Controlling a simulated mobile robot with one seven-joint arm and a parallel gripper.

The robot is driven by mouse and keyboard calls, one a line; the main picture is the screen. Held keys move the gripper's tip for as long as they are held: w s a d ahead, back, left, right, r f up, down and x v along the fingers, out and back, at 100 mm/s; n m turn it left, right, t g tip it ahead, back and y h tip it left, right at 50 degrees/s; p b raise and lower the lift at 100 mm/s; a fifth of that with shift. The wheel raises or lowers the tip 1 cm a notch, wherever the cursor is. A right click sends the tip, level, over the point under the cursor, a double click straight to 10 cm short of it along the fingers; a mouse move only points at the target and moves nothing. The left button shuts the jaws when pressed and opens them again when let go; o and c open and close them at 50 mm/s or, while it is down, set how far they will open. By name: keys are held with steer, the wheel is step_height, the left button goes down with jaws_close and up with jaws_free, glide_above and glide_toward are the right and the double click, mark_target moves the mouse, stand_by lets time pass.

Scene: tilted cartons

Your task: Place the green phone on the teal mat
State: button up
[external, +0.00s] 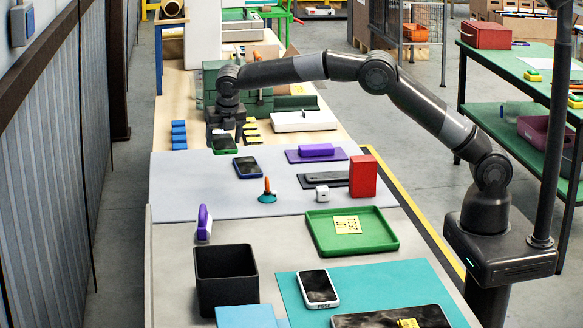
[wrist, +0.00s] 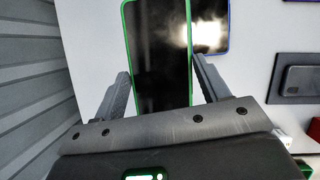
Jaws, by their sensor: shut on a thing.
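The green phone (external: 224,150) has a dark screen and a green rim. It is at the far left of the light grey mat, and also shows in the wrist view (wrist: 160,45). My gripper (external: 225,137) is shut on it, with one finger along each long side in the wrist view (wrist: 161,75). I cannot tell whether the phone touches the surface or is just above it. The teal mat (external: 375,284) lies at the near end of the table. A white-framed phone (external: 318,289) and a dark flat device (external: 375,319) with a yellow piece lie on it.
A blue-rimmed phone (external: 248,167) lies close beside the green phone. Between there and the teal mat stand an orange-and-teal tool (external: 267,192), a red box (external: 363,176), a green tray (external: 378,237) and a black bin (external: 226,283). The teal mat's upper right is bare.

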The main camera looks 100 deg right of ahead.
steer(key=s+a+r+n+t+y, duration=0.1)
steer(key=s+a+n, duration=0.2)
steer(key=a, duration=0.7)
steer(key=s+a+r+n+t, duration=0.1)
steer(key=s+a+r+n, duration=0.1)
steer(key=a, duration=0.7)
steer(key=s+a+r+n+t+y, duration=0.1)
steer(key=s+a+n, duration=0.2)
steer(key=a, duration=0.7)
steer(key=s+a+n+y, duration=0.2)
steer(key=s+a+n, duration=0.3)
steer(key=s+a, duration=0.65)
steer(key=n+y, duration=0.1)
steer(key=n, duration=0.4)
glide_toward(387, 271)
steer(key=shift+w+f+t, duration=0.3)
steer(key=shift+w+f, duration=0.4)
steer(key=shift+w, duration=0.2)
steer(key=shift+a+f, duration=0.15)
steer(key=shift+f, duration=2)
